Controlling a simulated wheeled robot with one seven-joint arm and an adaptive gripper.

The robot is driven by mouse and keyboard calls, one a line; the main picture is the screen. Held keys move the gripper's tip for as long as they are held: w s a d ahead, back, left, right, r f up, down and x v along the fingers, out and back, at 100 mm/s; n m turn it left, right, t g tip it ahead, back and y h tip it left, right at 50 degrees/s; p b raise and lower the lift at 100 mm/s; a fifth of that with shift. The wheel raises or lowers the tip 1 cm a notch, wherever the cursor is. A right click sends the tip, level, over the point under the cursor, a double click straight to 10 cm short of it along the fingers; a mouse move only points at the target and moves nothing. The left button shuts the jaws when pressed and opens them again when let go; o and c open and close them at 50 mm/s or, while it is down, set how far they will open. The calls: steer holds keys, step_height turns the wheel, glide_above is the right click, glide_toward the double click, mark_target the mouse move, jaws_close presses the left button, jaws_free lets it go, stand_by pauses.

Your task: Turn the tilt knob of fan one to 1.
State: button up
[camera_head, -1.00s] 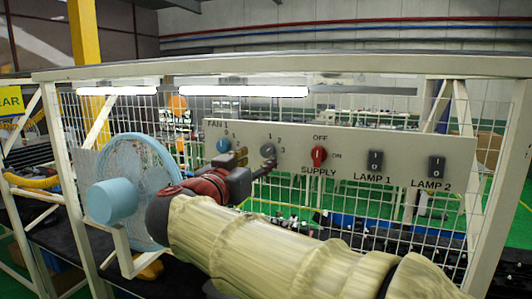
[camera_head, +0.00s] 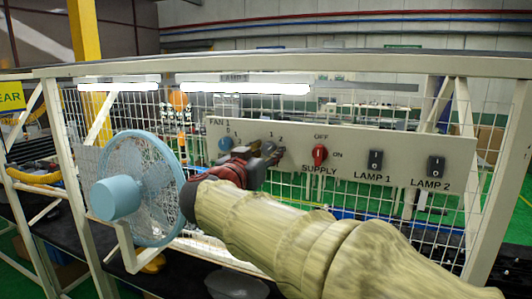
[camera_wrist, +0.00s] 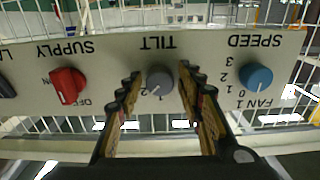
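My gripper (camera_wrist: 160,88) is open, with one finger on each side of the knob and visible gaps; contact cannot be told. In the head view my gripper (camera_head: 266,158) is at the panel and largely hides the knob. The blue fan (camera_head: 140,190) stands at the left.
The blue speed knob (camera_wrist: 257,77) is beside the tilt knob. The red supply knob (camera_head: 319,154) is on its other side. The lamp 1 switch (camera_head: 375,160) and lamp 2 switch (camera_head: 436,167) are farther right. Wire mesh (camera_head: 330,195) lies behind the panel.

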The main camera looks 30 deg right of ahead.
steer(key=c, duration=0.8)
steer(key=shift+f+n+b, duration=0.1)
steer(key=shift+n+b, duration=0.2)
steer(key=shift+b, duration=0.4)
steer(key=shift+f+n+b, duration=0.15)
steer(key=shift+n+b, duration=0.45)
steer(key=shift+b, duration=0.45)
steer(key=shift+n+b, duration=0.9)
steer(key=shift+b, duration=0.15)
steer(key=n+b, duration=0.3)
steer(key=n, duration=0.2)
steer(key=shift+r+b, duration=0.2)
steer(key=shift+b, duration=0.15)
steer(key=shift+n, duration=0.3)
steer(key=o, duration=1.1)
